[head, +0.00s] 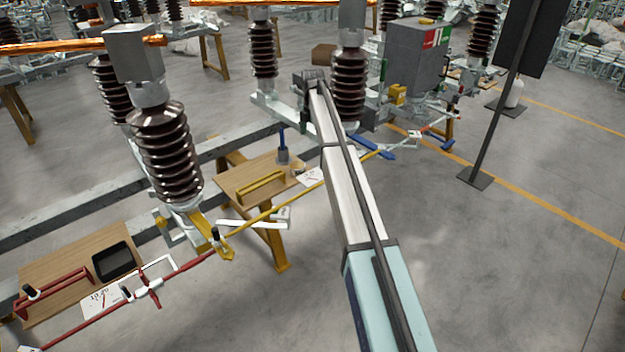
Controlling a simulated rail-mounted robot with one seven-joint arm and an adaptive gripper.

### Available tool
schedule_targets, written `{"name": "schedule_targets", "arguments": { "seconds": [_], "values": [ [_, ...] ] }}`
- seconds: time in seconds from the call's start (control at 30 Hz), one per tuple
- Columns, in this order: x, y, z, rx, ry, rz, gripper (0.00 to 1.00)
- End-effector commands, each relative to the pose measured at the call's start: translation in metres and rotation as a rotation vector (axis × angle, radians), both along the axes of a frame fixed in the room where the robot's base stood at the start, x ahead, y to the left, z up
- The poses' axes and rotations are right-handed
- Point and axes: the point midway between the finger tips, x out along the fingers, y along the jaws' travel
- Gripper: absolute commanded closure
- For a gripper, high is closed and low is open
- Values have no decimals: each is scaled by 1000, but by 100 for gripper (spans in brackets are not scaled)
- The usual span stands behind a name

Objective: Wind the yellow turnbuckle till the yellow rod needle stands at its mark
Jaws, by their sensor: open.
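The yellow rod (268,213) runs slantwise from a yellow bracket (222,240) under the front left insulator towards the upper right. My arm crosses in front of it and hides a stretch of it. I cannot make out the yellow turnbuckle; it may be behind my arm. A white card with a dark and red marking (310,177) sits by the rod, just left of my arm. The needle and its mark are too small to read. My arm reaches away from the lower right to a grey joint at the top centre. My gripper cannot be seen.
A wooden table (228,181) carries a yellow bar (262,187) and a blue-handled item (282,150). At lower left are a red rod (85,325) and a black tray (112,262). A grey cabinet (412,60) stands behind. Open floor lies to the right.

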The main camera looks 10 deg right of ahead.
Motion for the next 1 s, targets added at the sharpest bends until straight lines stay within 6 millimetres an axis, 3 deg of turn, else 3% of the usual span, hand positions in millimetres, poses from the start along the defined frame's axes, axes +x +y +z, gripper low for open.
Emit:
{"name": "schedule_targets", "arguments": {
  "seconds": [0.53,1.0],
  "values": [
    [0,0,-86,1,-1,-3,0],
    [0,0,-94,0,-1,-4,0]
  ]
}}
